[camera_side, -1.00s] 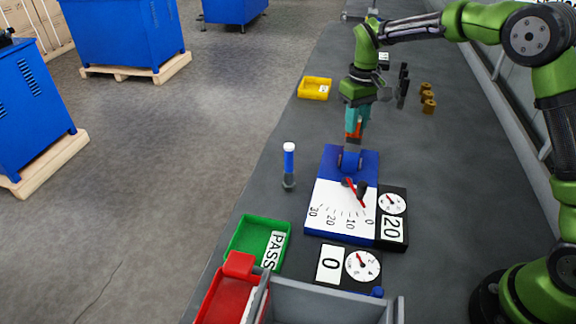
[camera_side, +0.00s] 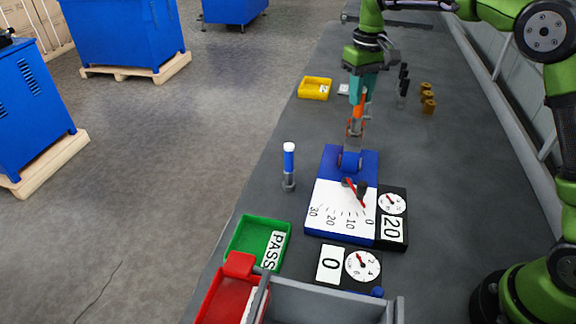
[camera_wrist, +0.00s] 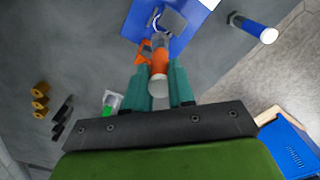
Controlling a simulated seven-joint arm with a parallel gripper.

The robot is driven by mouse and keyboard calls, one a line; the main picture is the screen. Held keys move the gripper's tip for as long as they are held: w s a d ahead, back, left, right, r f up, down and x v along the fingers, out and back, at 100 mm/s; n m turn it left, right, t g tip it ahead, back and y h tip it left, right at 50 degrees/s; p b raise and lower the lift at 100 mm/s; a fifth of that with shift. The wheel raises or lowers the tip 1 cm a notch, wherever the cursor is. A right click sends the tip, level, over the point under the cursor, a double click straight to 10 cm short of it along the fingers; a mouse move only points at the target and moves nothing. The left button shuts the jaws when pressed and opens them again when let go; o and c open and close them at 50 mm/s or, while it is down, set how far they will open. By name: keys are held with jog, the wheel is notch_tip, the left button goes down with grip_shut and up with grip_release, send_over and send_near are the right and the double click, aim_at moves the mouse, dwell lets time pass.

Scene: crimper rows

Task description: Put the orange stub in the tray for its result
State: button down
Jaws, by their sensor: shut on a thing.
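My gripper (camera_side: 362,92) is above the far end of the blue tester, its teal fingers shut on the orange stub (camera_side: 357,108). In the wrist view the stub (camera_wrist: 159,62) is between my fingers (camera_wrist: 160,85), with a pale round end towards the camera. Its lower end is by the grey clamp of the tester (camera_side: 330,165); I cannot tell whether they touch. The tester has a white scale with a red needle (camera_side: 355,193) near the 0 end. The green tray (camera_side: 243,238) is labelled PASS. A red tray (camera_side: 212,303) stands nearer the camera, any label hidden.
A yellow tray (camera_side: 308,94) is at the far left edge. Dial plates (camera_side: 393,230) marked 20 and 0 (camera_side: 330,263), and a grey bin (camera_side: 330,300), are nearby. Brass and black pieces (camera_side: 428,98) stand at right.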

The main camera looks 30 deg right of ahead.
jog(key=shift+r, duration=0.25)
notch_tip(320, 180, up, 5)
jog(key=shift+f, duration=0.1)
jog(key=s+a, duration=0.4)
jog(key=a, duration=0.7)
jog(key=s+a, duration=0.3)
jog(key=a, duration=0.8)
jog(key=s+a, duration=0.4)
jog(key=a, duration=0.7)
notch_tip(320, 180, down, 15)
jog(key=shift+w+d+n, duration=0.3)
jog(key=shift+w+d, duration=0.1)
